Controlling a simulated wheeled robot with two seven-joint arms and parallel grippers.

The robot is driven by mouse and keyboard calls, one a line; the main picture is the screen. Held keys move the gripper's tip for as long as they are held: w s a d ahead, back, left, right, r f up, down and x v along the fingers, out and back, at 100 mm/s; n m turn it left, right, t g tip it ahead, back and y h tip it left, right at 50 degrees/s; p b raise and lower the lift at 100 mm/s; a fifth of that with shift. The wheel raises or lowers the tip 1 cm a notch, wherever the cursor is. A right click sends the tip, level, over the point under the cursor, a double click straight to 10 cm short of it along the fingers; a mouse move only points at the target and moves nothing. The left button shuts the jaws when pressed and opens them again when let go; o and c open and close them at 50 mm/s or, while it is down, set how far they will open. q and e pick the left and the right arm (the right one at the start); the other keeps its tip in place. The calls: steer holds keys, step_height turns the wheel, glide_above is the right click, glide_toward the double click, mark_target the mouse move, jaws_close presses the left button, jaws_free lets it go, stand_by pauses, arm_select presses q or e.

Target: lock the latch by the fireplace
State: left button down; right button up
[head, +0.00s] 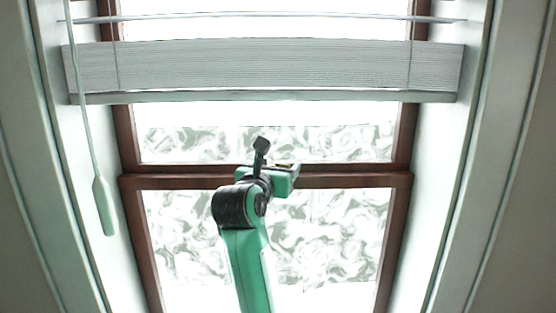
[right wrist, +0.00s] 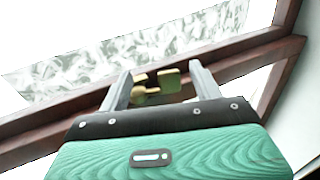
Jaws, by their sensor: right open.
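The brass latch (right wrist: 170,80) sits on the brown rail of the window in the right wrist view. It shows a squarish piece on the right and smaller pieces to the left. My right gripper (right wrist: 160,76) is open, with one grey finger on each side of the latch. I cannot tell whether a finger touches it. In the head view my right gripper (head: 280,179) is in front of the window's middle rail, and its green hand hides most of the latch there. My left gripper is in neither view.
The brown middle rail (head: 350,180) runs across the window between two frosted panes. A white blind (head: 260,67) hangs above the rail. Its cord with a pale pull (head: 104,205) hangs at the left. White window sides close in on both sides.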

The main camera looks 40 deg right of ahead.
steer(key=shift+w+d, duration=0.1)
steer(key=shift+d, duration=0.1)
steer(key=shift+c, duration=0.3)
steer(key=c, duration=0.9)
steer(key=shift+w+d+n+t+y+b, duration=0.1)
steer(key=shift+d+n+t+y+b, duration=0.15)
steer(key=shift+n+t+y, duration=0.55)
steer(key=shift+s+d+n+t+y+b, duration=0.1)
steer(key=shift+d+n+t+y+b, duration=0.1)
steer(key=shift+n+t+y, duration=0.55)
steer(key=shift+w+d+n+t+y+b, duration=0.1)
steer(key=shift+d+n+t+y+b, duration=0.15)
steer(key=shift+n+t+y, duration=0.5)
steer(key=shift+t, duration=0.3)
steer(key=o, duration=1)
steer(key=shift+c, duration=0.2)
